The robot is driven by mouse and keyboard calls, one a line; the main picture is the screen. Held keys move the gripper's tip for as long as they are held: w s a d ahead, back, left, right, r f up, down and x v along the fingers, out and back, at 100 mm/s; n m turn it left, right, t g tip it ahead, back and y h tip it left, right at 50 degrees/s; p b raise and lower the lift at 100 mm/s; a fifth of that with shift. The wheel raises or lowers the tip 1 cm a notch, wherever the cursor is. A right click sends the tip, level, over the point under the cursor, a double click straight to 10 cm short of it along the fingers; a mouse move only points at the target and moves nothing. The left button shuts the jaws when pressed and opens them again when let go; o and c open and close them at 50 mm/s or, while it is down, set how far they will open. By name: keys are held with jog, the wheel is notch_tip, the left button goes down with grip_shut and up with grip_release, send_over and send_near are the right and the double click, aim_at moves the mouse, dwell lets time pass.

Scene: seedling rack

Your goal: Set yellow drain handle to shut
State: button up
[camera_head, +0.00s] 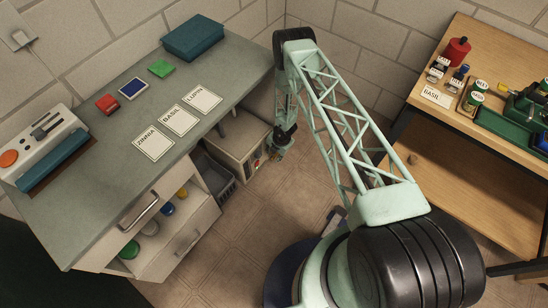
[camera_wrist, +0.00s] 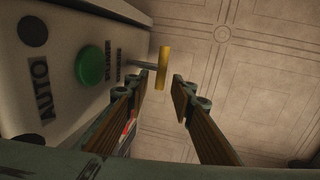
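The yellow drain handle (camera_wrist: 163,66) is a short yellow bar on a thin grey stem standing out from a pale control panel (camera_wrist: 62,90). In the wrist view my gripper (camera_wrist: 161,92) is open, with one finger on each side of the gap. The handle shows at the far end of this gap, nearer the left fingertip; I cannot tell whether they touch. In the head view my gripper (camera_head: 281,143) hangs low, beside the front of the pale box unit (camera_head: 236,142) under the bench. The handle cannot be made out there.
The panel also bears a green button (camera_wrist: 89,65), a dark knob (camera_wrist: 33,32) and the word AUTO. A small red part (camera_wrist: 129,126) shows behind the left finger. The grey bench (camera_head: 232,63) overhangs the unit. Tiled floor (camera_head: 240,230) lies open in front.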

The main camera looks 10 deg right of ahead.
jog(key=shift+c, duration=0.3)
grip_shut()
jog(key=shift+w+a+f, duration=0.1)
jog(key=b, duration=0.1)
jog(key=w+a+b, duration=0.1)
jog(key=shift+w+a+b, duration=0.15)
jog(key=shift+w+b, duration=0.15)
jog(key=shift+w, duration=0.1)
jog(key=shift+o, duration=0.3)
grip_release()
jog(key=shift+a, duration=0.1)
